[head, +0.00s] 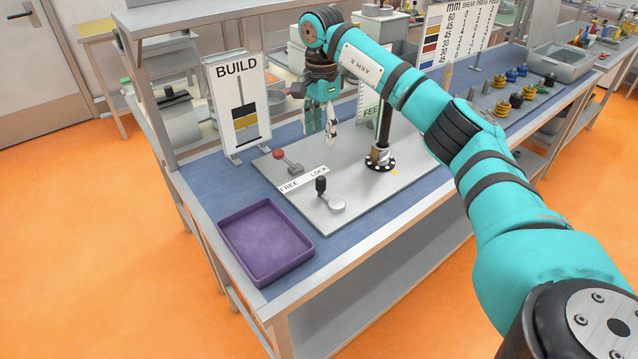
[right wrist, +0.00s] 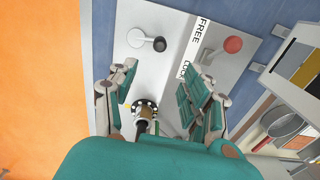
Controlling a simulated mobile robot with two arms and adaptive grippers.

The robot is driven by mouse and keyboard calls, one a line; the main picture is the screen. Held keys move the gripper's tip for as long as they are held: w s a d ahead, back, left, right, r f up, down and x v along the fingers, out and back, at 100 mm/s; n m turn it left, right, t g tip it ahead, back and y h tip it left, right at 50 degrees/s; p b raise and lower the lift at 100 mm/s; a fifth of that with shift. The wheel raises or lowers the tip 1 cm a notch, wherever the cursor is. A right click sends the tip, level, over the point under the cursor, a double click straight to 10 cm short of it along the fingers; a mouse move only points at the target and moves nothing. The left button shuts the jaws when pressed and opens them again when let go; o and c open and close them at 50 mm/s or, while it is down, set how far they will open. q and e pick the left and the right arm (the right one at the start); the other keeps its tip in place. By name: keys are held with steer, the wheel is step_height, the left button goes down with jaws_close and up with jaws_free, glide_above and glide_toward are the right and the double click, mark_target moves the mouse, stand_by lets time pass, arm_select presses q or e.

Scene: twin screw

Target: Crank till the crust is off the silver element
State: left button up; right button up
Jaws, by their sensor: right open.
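A crank with a black knob (head: 321,186) and silver hub (head: 337,207) sits on the grey plate (head: 362,200); its knob (right wrist: 159,44) shows in the right wrist view. Whether crust is on the silver part is too small to tell. A red-knobbed lever (head: 279,155) stands by the FREE/LOCK strip (head: 304,179), on the FREE side. My right gripper (head: 321,130) is open and empty above the plate's far part, left of the post; its fingers (right wrist: 166,80) are spread.
A purple tray (head: 264,242) lies at the bench's near left corner. A BUILD sign (head: 239,105) stands behind the plate. Several colored pieces (head: 516,99) stand farther right.

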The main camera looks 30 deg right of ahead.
mark_target(321, 183)
step_height(321, 183, down, 15)
steer(key=p, duration=0.3)
steer(key=shift+f, duration=0.65)
steer(key=shift+d, duration=0.1)
jaws_close()
